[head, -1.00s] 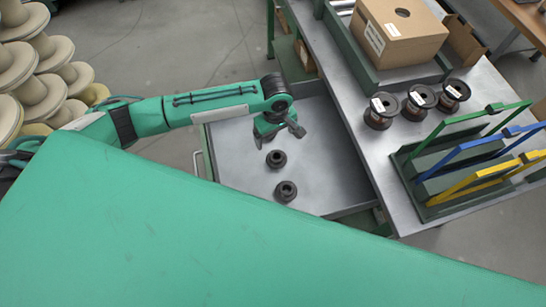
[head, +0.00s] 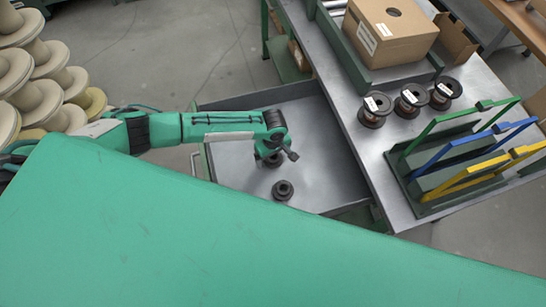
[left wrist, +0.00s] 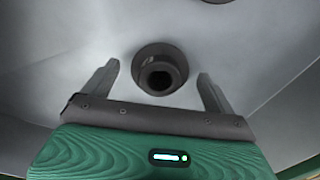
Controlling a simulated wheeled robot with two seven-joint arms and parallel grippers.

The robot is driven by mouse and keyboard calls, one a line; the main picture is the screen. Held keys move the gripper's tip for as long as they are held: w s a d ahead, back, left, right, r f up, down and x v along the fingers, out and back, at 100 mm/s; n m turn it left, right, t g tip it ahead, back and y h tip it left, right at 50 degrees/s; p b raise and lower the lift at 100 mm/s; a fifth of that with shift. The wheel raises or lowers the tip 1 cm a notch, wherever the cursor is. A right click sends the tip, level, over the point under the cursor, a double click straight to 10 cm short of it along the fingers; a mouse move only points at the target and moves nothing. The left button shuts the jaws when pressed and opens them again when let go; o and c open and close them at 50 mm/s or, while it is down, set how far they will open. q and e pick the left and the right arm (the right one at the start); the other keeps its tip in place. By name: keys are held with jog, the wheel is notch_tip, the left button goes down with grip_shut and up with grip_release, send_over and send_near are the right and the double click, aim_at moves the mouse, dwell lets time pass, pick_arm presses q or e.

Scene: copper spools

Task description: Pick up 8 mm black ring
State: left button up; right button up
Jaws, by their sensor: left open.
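Two black rings lie in the open grey drawer (head: 325,165) in the head view. The farther ring (head: 271,162) is partly hidden by my left gripper (head: 278,157), which is right above it. The nearer ring (head: 283,191) lies clear, a little below. In the left wrist view, a black ring (left wrist: 147,66) with a dark hole lies ahead of and between the two spread fingers of my left gripper (left wrist: 157,80), touching neither as far as I can tell. Its size marking is unreadable. My left gripper is open and empty. My right gripper is not in view.
The steel table (head: 378,165) beside the drawer holds several copper spools (head: 374,109), a cardboard box (head: 392,30) and a rack (head: 440,180) with green, blue and yellow frames. The drawer's right part is bare. A dark piece (left wrist: 215,1) shows at the wrist view's top edge.

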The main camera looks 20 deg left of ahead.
pick_arm(q)
jog(key=shift+f, duration=0.3)
jog(key=c, duration=1.1)
jog(key=shift+o, duration=0.2)
